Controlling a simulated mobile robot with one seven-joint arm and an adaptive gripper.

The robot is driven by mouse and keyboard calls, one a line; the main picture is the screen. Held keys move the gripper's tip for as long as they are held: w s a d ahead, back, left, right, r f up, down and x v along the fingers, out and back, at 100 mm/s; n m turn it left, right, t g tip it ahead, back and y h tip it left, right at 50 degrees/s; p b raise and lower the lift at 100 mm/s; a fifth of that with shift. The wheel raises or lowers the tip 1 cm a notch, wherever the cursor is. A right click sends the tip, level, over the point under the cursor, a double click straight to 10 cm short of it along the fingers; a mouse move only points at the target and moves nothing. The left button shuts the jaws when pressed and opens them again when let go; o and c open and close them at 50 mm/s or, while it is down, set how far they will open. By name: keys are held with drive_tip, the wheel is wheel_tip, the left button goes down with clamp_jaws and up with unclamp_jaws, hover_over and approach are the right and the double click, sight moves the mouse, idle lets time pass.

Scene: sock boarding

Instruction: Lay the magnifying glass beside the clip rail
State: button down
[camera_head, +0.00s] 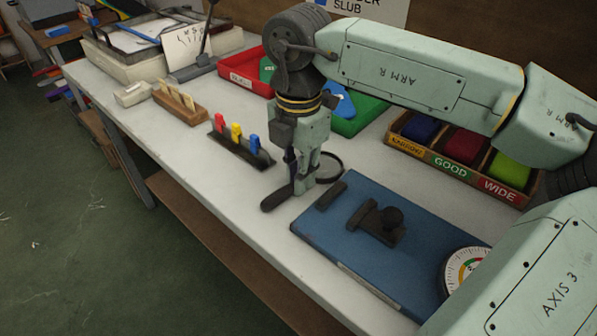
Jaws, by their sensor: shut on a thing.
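The magnifying glass (277,198) has a dark handle and a round, dark-rimmed lens (329,167). My gripper (303,184) points down and is shut on it, with the handle reaching out to the lower left and the lens partly hidden behind the fingers. Whether the glass touches the table is hard to tell. The clip rail (240,151) is a dark bar with red, yellow and blue clips standing on it. It lies on the white table to the left of my gripper, apart from the glass.
A blue board (335,229) with a dark fixture and a dial lies close at the lower right. A box with coloured compartments (450,167) stands at the right, red (238,78) and green trays behind. White table (200,172) is clear before the rail, up to the front edge.

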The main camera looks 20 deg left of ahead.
drive_tip(key=c, duration=1.5)
unclamp_jaws()
drive_tip(key=shift+c, duration=0.2)
drive_tip(key=shift+r, duration=0.1)
wheel_tip(320, 180, up, 12)
